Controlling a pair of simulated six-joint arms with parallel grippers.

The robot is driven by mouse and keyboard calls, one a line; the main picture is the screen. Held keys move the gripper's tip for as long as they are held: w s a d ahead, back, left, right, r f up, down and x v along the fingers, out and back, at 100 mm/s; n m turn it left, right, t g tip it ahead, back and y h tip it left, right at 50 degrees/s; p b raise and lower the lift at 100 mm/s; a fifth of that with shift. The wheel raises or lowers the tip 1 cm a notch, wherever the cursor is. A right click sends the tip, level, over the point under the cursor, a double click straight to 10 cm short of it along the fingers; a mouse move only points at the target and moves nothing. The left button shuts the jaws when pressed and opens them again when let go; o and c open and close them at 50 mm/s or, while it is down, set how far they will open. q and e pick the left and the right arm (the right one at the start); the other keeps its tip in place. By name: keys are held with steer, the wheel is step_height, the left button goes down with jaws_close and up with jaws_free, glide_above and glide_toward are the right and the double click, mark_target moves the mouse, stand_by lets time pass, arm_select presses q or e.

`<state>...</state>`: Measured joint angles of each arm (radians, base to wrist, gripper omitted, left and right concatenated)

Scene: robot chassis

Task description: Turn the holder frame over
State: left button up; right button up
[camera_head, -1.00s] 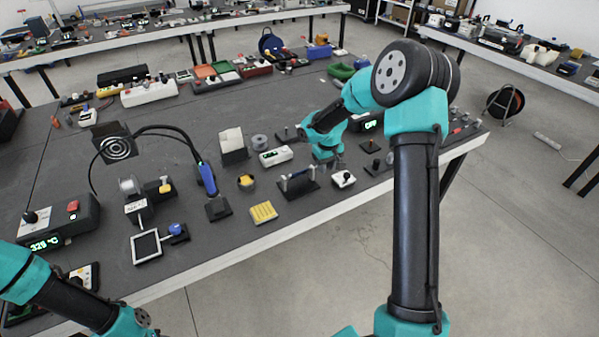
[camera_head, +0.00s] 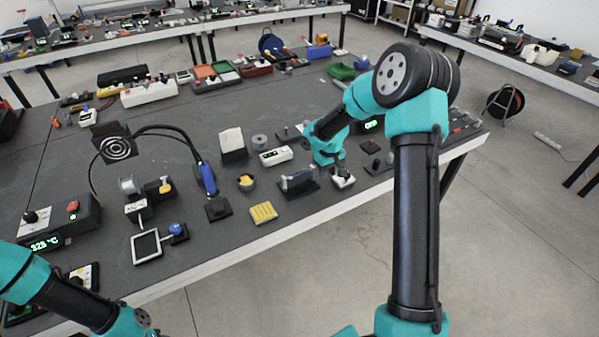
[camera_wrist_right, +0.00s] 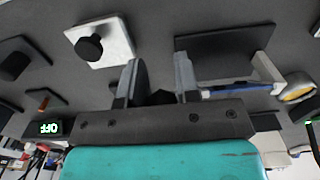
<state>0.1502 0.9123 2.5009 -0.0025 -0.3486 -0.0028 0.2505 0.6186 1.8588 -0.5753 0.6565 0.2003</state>
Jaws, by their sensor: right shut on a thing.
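A square white frame with a grey panel (camera_head: 146,247) lies near the table's front edge, with a blue knob (camera_head: 177,230) on a dark base at its right; I take this as the holder frame. My right gripper (camera_head: 340,168) is far to its right, low over the table. In the wrist view its two grey fingers (camera_wrist_right: 158,78) stand apart around a small dark thing (camera_wrist_right: 160,97), mostly hidden and hard to name. My left arm enters at the lower left; its gripper is out of view.
A white block with a black knob (camera_wrist_right: 100,42) and a dark stand (camera_wrist_right: 225,50) with a blue-and-white tool lie either side of my right fingers. A yellow block (camera_head: 263,212) and a blue-handled iron (camera_head: 208,178) stand between the frame and that gripper.

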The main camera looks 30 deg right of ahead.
steer(key=shift+s+f, duration=0.2)
steer(key=shift+f, duration=0.45)
steer(key=shift+s+f, duration=0.1)
steer(key=shift+f, duration=0.6)
steer(key=o, duration=0.4)
steer(key=shift+r, duration=0.1)
steer(key=shift+r, duration=3.4)
